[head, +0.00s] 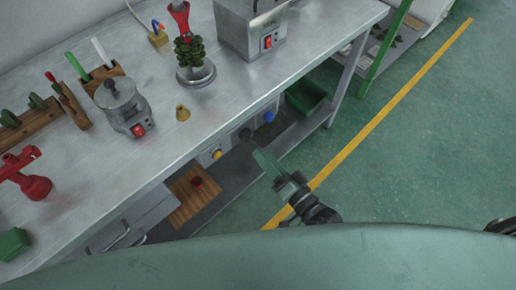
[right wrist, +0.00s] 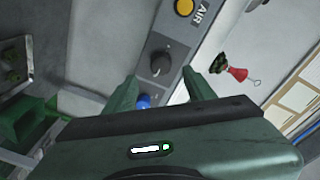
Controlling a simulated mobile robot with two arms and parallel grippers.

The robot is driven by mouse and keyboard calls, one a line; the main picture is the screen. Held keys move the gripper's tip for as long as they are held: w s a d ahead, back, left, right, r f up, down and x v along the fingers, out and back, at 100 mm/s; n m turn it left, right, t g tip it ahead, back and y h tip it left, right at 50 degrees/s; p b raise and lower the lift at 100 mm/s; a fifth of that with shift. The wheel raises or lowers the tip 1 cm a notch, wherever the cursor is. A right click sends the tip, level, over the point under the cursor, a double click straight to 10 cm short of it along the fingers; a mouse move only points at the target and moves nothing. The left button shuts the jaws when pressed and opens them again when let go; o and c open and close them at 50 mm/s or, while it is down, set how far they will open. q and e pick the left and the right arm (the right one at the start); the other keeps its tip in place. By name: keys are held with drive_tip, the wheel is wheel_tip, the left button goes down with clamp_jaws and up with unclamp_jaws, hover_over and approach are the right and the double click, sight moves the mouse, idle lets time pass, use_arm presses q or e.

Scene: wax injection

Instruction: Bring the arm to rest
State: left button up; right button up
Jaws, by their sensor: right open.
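My right gripper (head: 266,167) hangs in front of the steel bench, over the floor side and beside the lower shelf. In the right wrist view its two fingers (right wrist: 162,88) stand apart with nothing held between them. Beyond them is a control panel (right wrist: 172,45) with a black knob (right wrist: 160,63), a blue button (right wrist: 144,101) and a yellow button marked AIR (right wrist: 184,7).
The steel bench (head: 235,95) carries a wax tree (head: 188,52), a small pot (head: 124,107), a steel machine (head: 252,28) and red tools (head: 32,180). A green bin (head: 306,97) sits on the lower shelf. The green floor (head: 430,130) to the right is clear.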

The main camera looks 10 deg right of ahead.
drive_tip(key=shift+s+d, duration=0.25)
drive_tip(key=shift+s, duration=0.15)
